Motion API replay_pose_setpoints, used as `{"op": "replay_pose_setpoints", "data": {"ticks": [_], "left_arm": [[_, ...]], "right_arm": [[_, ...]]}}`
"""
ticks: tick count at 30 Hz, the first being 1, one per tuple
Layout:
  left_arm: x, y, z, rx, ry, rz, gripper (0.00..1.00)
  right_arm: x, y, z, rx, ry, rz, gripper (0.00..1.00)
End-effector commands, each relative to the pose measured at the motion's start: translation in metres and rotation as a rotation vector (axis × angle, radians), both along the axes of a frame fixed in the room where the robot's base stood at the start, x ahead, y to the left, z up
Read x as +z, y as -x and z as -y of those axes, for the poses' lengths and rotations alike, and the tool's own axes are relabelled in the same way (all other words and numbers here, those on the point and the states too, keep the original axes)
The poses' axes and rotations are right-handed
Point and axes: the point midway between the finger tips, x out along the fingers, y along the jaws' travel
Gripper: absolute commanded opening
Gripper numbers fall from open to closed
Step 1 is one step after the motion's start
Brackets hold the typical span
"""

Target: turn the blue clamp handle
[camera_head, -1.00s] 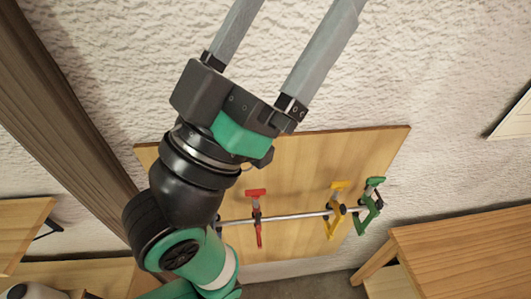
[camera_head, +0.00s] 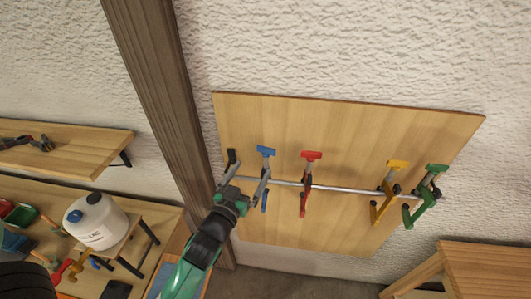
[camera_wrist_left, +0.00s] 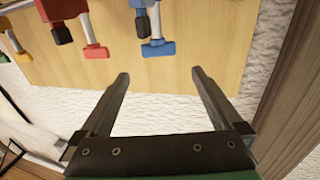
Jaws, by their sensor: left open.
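The blue clamp (camera_head: 264,203) hangs on a grey horizontal rail in front of a wooden board, leftmost of the row. Its blue handle (camera_head: 265,151) is a short crossbar at the clamp's top end; in the left wrist view the handle (camera_wrist_left: 158,48) sits on a grey screw. My left gripper (camera_head: 249,165) is beside the blue clamp in the head view. In the left wrist view the gripper (camera_wrist_left: 159,73) is open and empty, with the handle just beyond the gap between its fingertips. My right gripper is not in view.
Red (camera_head: 311,156), yellow (camera_head: 396,165) and green (camera_head: 437,168) clamps hang to the right on the same rail (camera_head: 345,189). A brown wooden post (camera_head: 160,90) stands left of the board. A white canister (camera_head: 97,220) stands at lower left. The wall above is clear.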

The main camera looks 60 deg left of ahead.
Motion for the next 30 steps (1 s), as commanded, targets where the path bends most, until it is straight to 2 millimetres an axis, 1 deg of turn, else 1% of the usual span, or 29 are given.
{"op": "replay_pose_setpoints", "data": {"ticks": [5,12,15,18,22,29,30], "left_arm": [[0.003,-0.016,-0.013,0.0,0.0,0.001,1.0],[0.004,-0.056,-0.049,-0.002,-0.001,0.002,1.0],[0.003,-0.07,-0.062,-0.002,-0.001,0.001,1.0],[0.003,-0.081,-0.07,-0.003,-0.001,0.002,1.0],[0.001,-0.086,-0.075,-0.003,0.0,0.001,1.0],[0.002,-0.087,-0.076,-0.004,-0.001,0.002,1.0],[0.001,-0.087,-0.076,-0.004,0.0,0.001,0.93]], "right_arm": [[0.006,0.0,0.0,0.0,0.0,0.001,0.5],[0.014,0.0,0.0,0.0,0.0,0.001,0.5],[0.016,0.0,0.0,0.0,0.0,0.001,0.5],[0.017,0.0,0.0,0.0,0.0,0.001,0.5],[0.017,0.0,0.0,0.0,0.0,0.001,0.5],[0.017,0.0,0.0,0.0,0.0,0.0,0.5],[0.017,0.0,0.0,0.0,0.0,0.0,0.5]]}}
